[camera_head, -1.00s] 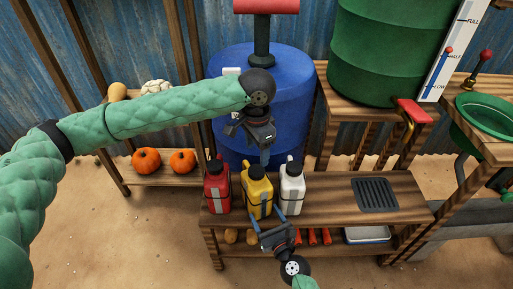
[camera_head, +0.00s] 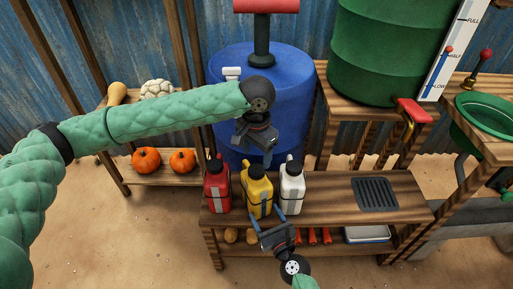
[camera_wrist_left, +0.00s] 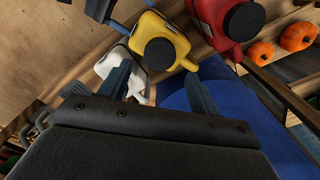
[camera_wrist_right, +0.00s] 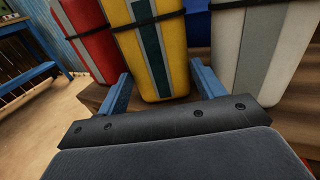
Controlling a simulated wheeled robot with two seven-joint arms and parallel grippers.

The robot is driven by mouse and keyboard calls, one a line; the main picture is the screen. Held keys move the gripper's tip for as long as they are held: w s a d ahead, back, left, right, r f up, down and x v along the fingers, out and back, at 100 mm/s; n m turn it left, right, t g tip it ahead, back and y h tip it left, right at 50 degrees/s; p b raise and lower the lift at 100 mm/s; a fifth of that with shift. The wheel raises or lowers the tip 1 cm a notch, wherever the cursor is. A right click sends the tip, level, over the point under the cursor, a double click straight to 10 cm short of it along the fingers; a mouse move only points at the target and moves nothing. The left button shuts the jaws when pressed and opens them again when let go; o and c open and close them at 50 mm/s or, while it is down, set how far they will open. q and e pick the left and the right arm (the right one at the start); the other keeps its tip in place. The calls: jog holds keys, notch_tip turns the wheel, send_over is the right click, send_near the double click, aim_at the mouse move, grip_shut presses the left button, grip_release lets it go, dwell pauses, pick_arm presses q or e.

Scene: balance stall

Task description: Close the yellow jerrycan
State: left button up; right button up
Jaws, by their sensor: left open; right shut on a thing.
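The yellow jerrycan (camera_head: 256,198) stands upright on the wooden bench (camera_head: 330,190), between the red jerrycan (camera_head: 216,193) and the white jerrycan (camera_head: 291,192). A black cap (camera_wrist_left: 160,54) sits on its top in the left wrist view; I cannot tell how tight it is. My right gripper (camera_head: 266,217) is shut on the lower body of the yellow jerrycan from the front; its fingers lie at both sides in the right wrist view (camera_wrist_right: 160,88). My left gripper (camera_head: 268,158) is open and empty, above and just behind the jerrycans, apart from the cap.
A blue barrel (camera_head: 290,95) stands close behind the bench. A green tank (camera_head: 385,50) and a lever are at the right. A dark grate (camera_head: 375,194) lies in the bench top. Pumpkins (camera_head: 146,159) sit on a shelf at left. The bench is clear between the white jerrycan and the grate.

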aim_at(257, 169)
pick_arm(q)
jog(key=shift+f, duration=3.05)
jog(key=c, duration=1)
jog(key=o, duration=1.2)
jog(key=shift+c, duration=0.2)
notch_tip(257, 169, up, 12)
